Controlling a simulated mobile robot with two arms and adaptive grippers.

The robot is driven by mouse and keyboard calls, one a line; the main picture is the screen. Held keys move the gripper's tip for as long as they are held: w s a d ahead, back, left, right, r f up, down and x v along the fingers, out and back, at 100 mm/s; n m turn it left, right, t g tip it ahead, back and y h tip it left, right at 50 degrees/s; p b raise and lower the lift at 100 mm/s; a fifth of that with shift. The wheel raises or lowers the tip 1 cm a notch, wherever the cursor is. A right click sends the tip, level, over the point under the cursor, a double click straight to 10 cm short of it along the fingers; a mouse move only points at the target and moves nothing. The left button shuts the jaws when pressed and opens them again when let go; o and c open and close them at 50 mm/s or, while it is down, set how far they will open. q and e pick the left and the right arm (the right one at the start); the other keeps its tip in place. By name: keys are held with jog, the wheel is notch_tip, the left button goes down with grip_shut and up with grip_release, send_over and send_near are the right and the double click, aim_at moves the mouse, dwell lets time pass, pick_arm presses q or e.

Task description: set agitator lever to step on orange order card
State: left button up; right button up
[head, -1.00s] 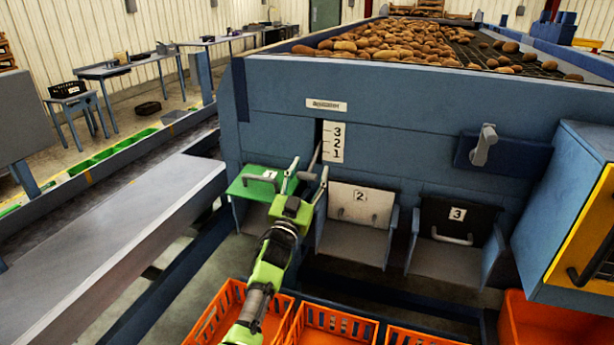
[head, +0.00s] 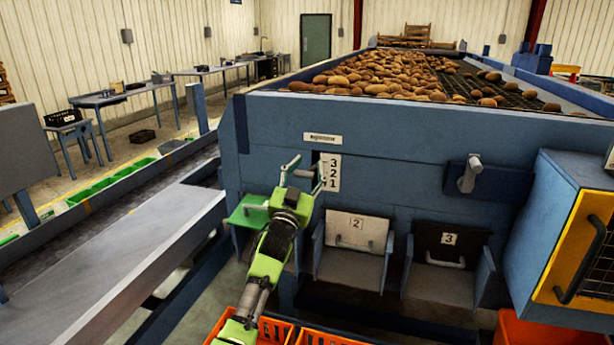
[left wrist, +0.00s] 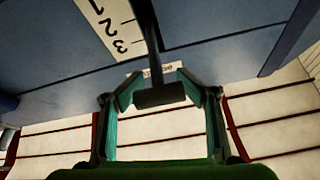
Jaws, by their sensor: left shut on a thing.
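The agitator lever is a dark bar with a thick end, seen in the left wrist view (left wrist: 152,38). My left gripper (left wrist: 160,90) is shut on that end, with a fingertip on each side. In the head view the left gripper (head: 304,170) is beside the white step scale (head: 330,172), marked 3, 2, 1 from top to bottom, about level with its upper part. The gripper mostly hides the lever there, so its exact step is hard to read. The scale also shows in the left wrist view (left wrist: 108,27). No orange order card is in view. My right gripper is not in view.
Below the scale are a green chute flap (head: 247,212), a white flap 2 (head: 357,230) and a black flap 3 (head: 450,243). Orange crates (head: 325,337) stand below. A yellow-framed guard (head: 575,255) is at right, and a grey conveyor (head: 130,250) at left.

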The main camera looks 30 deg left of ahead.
pick_arm(q)
jog(key=shift+w+r, duration=0.25)
jog(key=shift+r, duration=0.5)
jog(key=shift+c, duration=0.6)
jog(key=shift+w, duration=0.1)
jog(key=shift+a+f, duration=0.1)
jog(key=shift+f, duration=0.05)
jog(key=shift+c, duration=0.3)
jog(key=shift+w+f, duration=0.15)
jog(key=shift+w, duration=0.05)
grip_shut()
